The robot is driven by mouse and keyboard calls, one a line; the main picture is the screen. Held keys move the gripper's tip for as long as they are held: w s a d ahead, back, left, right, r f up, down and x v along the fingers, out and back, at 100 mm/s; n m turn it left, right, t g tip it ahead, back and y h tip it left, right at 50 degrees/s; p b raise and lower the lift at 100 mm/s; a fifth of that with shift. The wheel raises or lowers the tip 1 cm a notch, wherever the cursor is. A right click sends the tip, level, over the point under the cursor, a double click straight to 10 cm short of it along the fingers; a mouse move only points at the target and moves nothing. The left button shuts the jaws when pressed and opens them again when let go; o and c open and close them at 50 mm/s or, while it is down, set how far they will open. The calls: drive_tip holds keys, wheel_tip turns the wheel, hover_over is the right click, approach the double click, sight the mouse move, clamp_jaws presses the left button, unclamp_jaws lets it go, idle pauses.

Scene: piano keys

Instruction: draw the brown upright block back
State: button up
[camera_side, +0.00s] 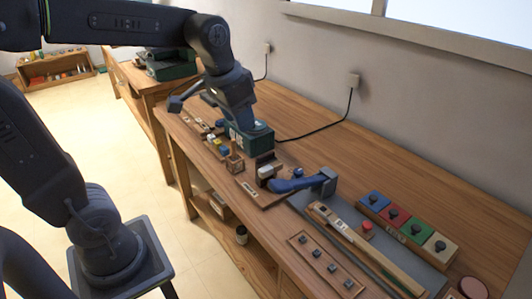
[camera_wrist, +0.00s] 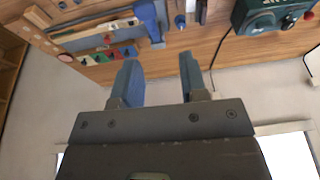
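A dark brown block (camera_side: 265,158) stands upright behind a pale block (camera_side: 267,171) on a wooden board (camera_side: 246,187), near the middle of the bench in the side view; it looks like the task's block. I cannot make it out surely in the wrist view.
A green box (camera_side: 250,138) stands behind the board, with a small brown box (camera_side: 235,162) beside it. A blue handle (camera_side: 300,183) lies just right of the block. Coloured knobbed blocks (camera_side: 408,222) and a slotted wooden strip (camera_side: 365,249) are further right. The bench's back strip is clear.

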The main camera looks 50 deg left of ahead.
drive_tip(key=w+a+f+g, duration=0.25)
drive_tip(key=w+a, duration=0.35)
drive_tip(key=w, duration=0.3)
approach(266, 154)
drive_tip(key=shift+g, duration=0.45)
drive_tip(key=f, duration=0.9)
drive_tip(key=shift+w+a+f, duration=0.1)
drive_tip(key=shift+w+f, duration=0.05)
drive_tip(key=shift+w, duration=0.2)
clamp_jaws()
